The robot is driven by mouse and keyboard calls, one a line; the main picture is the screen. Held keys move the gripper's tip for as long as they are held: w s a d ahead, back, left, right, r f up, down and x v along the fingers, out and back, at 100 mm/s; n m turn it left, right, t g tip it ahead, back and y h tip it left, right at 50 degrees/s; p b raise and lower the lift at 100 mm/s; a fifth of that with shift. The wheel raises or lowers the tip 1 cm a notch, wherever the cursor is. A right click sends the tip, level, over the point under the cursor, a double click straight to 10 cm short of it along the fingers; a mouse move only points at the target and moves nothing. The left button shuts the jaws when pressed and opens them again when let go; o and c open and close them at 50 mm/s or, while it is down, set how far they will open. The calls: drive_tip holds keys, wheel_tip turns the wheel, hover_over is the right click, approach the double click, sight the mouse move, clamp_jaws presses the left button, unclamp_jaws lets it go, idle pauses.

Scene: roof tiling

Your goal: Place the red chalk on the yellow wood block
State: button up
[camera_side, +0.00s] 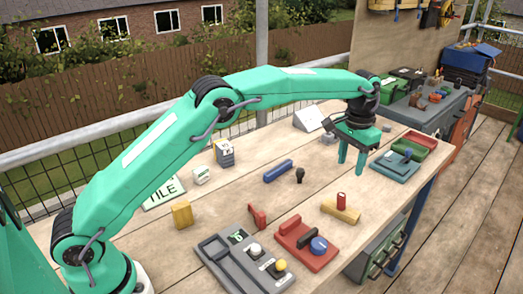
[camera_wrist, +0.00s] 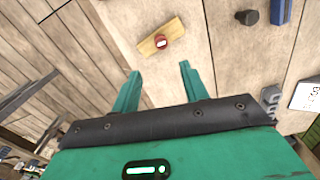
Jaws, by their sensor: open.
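The red chalk (camera_side: 341,199), a short red cylinder, stands upright on a flat yellow wood block (camera_side: 351,216) near the front right of the table. In the wrist view the red chalk (camera_wrist: 161,41) shows end-on, with a pale top, on the yellow wood block (camera_wrist: 148,46), ahead of my fingers. My gripper (camera_side: 352,165) is open and empty, pointing down above the table, behind the chalk in the side view. Its two green fingers also show in the wrist view (camera_wrist: 159,72), apart from the chalk and block.
A red tray (camera_side: 302,243) with a blue knob and a grey tray (camera_side: 243,262) stand at the front. A small yellow block (camera_side: 182,214) stands at left. A blue bar (camera_side: 278,171) and dark knob (camera_side: 300,174) lie mid-table. Green and red trays (camera_side: 410,145) stand right of my gripper.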

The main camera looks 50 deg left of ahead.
drive_tip(key=s+a+r+t, duration=0.1)
drive_tip(key=s+a+r, duration=0.4)
drive_tip(key=s+r, duration=0.25)
drive_tip(key=s+a+r+t, duration=0.2)
drive_tip(key=s+a+r, duration=0.3)
drive_tip(key=s, duration=0.4)
drive_tip(key=s+a+f+n+t, duration=0.1)
drive_tip(key=s+a+f, duration=0.1)
drive_tip(key=s, duration=0.8)
drive_tip(key=s+a+f+t, duration=0.1)
drive_tip(key=s+a+f, duration=0.1)
drive_tip(key=s, duration=0.9)
drive_tip(key=shift+a+f+n+t, duration=0.15)
drive_tip(key=shift+a+n+t, duration=0.15)
drive_tip(key=shift+a+n, duration=0.15)
